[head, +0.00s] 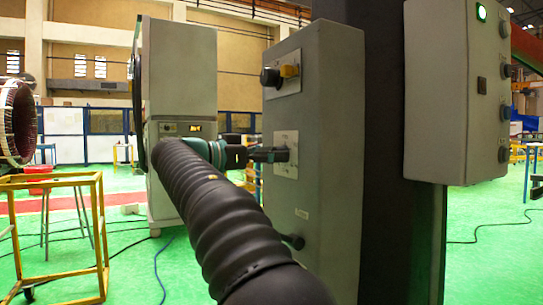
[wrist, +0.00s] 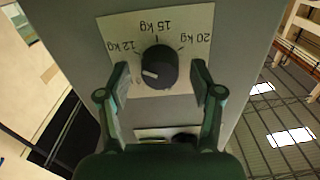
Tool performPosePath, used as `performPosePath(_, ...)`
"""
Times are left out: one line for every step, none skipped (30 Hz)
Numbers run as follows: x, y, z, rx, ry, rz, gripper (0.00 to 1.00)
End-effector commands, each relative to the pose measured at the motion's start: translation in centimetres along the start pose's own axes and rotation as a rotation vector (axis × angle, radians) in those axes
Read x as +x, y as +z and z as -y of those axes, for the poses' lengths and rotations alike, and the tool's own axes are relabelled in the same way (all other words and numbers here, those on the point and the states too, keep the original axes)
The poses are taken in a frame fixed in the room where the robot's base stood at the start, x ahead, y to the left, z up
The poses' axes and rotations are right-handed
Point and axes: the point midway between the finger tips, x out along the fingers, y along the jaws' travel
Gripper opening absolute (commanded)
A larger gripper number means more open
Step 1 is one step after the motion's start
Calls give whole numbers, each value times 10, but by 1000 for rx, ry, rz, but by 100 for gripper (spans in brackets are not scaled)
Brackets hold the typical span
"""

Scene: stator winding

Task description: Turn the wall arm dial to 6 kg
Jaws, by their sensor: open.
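The dial (wrist: 159,67) is a round black knob with a white pointer mark, on a white plate (wrist: 117,29) lettered 12 kg, 15 kg and 20 kg, upside down in the wrist view. The pointer aims left and slightly down, below the 12 kg label. No 6 kg label is readable. My gripper (wrist: 161,76) is open, one finger on each side of the knob with a gap on both sides.
A black lever (head: 292,241) sticks out below. A control box with a green light (head: 481,12) is at right. A grey cabinet (head: 180,75) stands behind my arm. A yellow frame (head: 98,230) is at left.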

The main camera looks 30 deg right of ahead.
Motion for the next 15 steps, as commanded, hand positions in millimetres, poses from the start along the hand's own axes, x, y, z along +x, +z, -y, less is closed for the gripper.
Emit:
performPosePath(2,0,0,0,1,0,66)
performPosePath(2,0,0,0,0,0,66)
performPosePath(3,0,0,0,0,0,66)
performPosePath(3,0,0,0,0,0,66)
performPosePath(3,0,0,0,0,0,66)
performPosePath(3,0,0,0,0,0,66)
performPosePath(3,0,0,0,0,0,66)
performPosePath(3,0,0,0,0,0,66)
performPosePath(3,0,0,0,0,0,66)
performPosePath(3,0,0,0,0,0,63)
performPosePath(3,0,0,0,0,0,56)
performPosePath(3,0,0,0,0,0,46)
performPosePath(3,0,0,0,0,0,38)
performPosePath(3,0,0,0,0,0,31)
performPosePath(3,0,0,0,0,0,21)
